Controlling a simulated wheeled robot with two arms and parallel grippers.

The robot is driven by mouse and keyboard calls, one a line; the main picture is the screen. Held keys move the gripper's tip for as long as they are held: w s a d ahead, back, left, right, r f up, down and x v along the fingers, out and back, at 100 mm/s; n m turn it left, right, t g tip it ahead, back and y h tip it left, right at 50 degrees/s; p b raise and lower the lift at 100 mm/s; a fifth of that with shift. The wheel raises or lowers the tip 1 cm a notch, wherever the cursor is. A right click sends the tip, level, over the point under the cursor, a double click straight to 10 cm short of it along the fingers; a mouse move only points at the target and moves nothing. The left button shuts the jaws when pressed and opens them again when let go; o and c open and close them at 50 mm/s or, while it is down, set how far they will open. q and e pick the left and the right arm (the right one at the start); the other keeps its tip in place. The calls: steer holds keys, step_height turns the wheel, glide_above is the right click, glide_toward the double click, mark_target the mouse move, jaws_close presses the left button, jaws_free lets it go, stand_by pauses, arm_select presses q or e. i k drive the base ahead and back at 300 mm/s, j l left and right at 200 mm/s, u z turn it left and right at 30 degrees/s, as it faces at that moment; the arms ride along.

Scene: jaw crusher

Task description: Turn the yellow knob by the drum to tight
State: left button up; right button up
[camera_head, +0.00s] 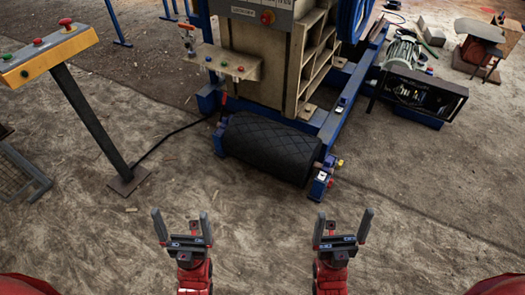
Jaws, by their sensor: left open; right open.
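A black quilted-looking drum (268,148) lies at the foot of the crusher, low in its blue frame. A small yellow knob (340,163) shows just beyond the drum's right end, by the blue frame; it is too small to tell how it is set. My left gripper (181,228) is open and empty, in front of the drum and to its left. My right gripper (343,228) is open and empty, below the knob in the picture and apart from it.
A yellow control panel (47,53) on a dark post stands at the left. A small shelf with buttons (222,62) is on the crusher's front. A motor unit (420,90) stands at the right. The dirt ground around my grippers is mostly clear.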

mark_target(340, 164)
steer(key=i+j+z, duration=0.1)
steer(key=i+j, duration=0.15)
steer(key=i+j+z, duration=0.15)
steer(key=j, duration=0.3)
steer(key=i+j+z, duration=0.1)
steer(key=i+j, duration=0.2)
steer(key=i+j+z, duration=0.15)
steer(key=j, duration=0.35)
steer(key=k, duration=0.9)
steer(key=l, duration=0.85)
steer(key=k+l, duration=0.15)
steer(key=l, duration=1.6)
steer(key=l+u, duration=0.1)
steer(key=u, duration=0.35)
steer(key=i+l+u, duration=0.1)
steer(key=u, duration=0.4)
steer(key=i+l+u, duration=0.15)
steer(key=l+u, duration=0.25)
steer(key=l, duration=0.6)
steer(key=l+u, duration=0.4)
steer(key=l, duration=0.6)
